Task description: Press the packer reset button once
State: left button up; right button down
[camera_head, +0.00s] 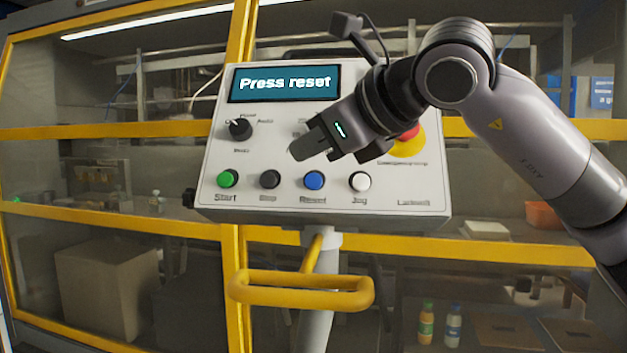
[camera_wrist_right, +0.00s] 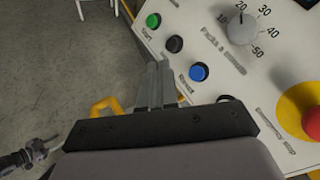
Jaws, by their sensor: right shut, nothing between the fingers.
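The blue reset button (camera_head: 314,180) sits in the bottom row of the white control panel (camera_head: 215,150). The panel's screen (camera_head: 285,82) reads "Press reset". My right gripper (camera_head: 298,150) is shut and empty in front of the panel, above and a little left of the blue button in the head view. In the right wrist view the shut fingertips (camera_wrist_right: 160,68) appear just left of the blue button (camera_wrist_right: 199,72), below the black button (camera_wrist_right: 175,43). I cannot tell how far they are from the panel.
A green start button (camera_head: 228,179), a black button (camera_head: 270,179) and a white jog button (camera_head: 360,181) flank the blue one. A red and yellow emergency stop (camera_head: 408,147) is partly behind my right gripper. A yellow handle (camera_head: 300,290) juts out below the panel.

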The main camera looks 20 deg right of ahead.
aim_at(314, 181)
jog(key=w+d+f, duration=0.2)
jog(key=w+f, duration=0.1)
jog(key=w, duration=0.2)
jog(key=shift+w+d+f, duration=0.25)
jog(key=shift+d+f, duration=0.05)
jog(key=shift+d, duration=0.1)
dwell(1.1)
dwell(0.7)
jog(key=shift+w+d+f, duration=0.15)
jog(key=shift+w+f, duration=0.05)
jog(key=shift+w, duration=0.15)
